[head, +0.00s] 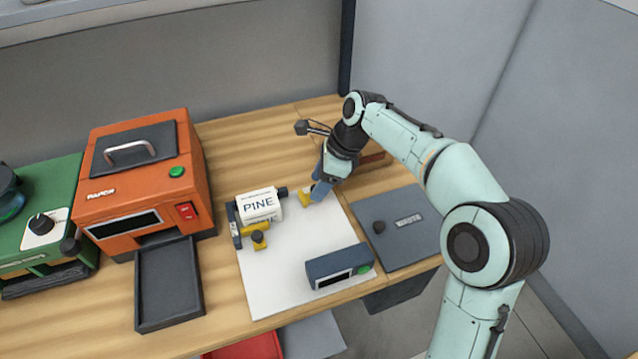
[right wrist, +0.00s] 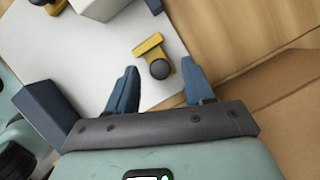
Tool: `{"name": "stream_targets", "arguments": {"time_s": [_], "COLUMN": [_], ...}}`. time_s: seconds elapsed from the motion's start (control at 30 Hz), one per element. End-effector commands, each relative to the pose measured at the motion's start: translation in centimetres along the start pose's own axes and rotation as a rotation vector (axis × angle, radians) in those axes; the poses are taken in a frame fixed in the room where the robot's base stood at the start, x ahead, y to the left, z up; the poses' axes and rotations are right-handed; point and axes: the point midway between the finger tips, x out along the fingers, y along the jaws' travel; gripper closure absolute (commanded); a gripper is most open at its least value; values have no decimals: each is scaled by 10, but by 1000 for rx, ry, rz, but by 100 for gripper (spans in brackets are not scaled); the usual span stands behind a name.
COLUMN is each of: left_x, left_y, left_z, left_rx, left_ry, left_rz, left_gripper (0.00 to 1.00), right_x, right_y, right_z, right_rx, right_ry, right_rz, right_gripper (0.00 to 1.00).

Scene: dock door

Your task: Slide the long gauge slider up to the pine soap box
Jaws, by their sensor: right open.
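The white soap box (head: 259,205) marked PINE lies on a white sheet (head: 285,285); part of it shows at the top of the right wrist view (right wrist: 95,8). A yellow slider (head: 304,197) is to the right of the box, apart from it. In the right wrist view this slider (right wrist: 149,45) has a round dark knob. A second yellow slider (head: 250,230) with a dark knob is at the box's front. I cannot tell which is the long one. My left gripper is out of view.
A dark blue readout box (head: 337,267) stands at the sheet's front edge. A grey-blue waste lid (head: 400,240) lies to the right. An orange machine (head: 140,180) with a dark tray (head: 168,285) and a green machine (head: 45,220) stand left. Bare wood lies behind the box.

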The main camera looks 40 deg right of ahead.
Motion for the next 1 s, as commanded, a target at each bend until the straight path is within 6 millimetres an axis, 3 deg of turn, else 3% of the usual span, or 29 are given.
{"name": "stream_targets", "arguments": {"time_s": [0.33,0.5,0.67,0.9,1.0], "left_x": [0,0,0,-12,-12], "left_y": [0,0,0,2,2], "left_z": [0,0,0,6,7], "left_rx": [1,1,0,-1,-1], "left_ry": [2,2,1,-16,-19], "left_rz": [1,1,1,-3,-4], "left_gripper": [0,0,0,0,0], "right_x": [4,4,4,13,15], "right_y": [0,0,1,12,13], "right_z": [0,0,2,28,30], "right_rx": [0,0,-1,-4,-2], "right_ry": [0,0,0,-1,-1], "right_rz": [0,0,1,3,0], "right_gripper": [48,100,100,100,100]}}
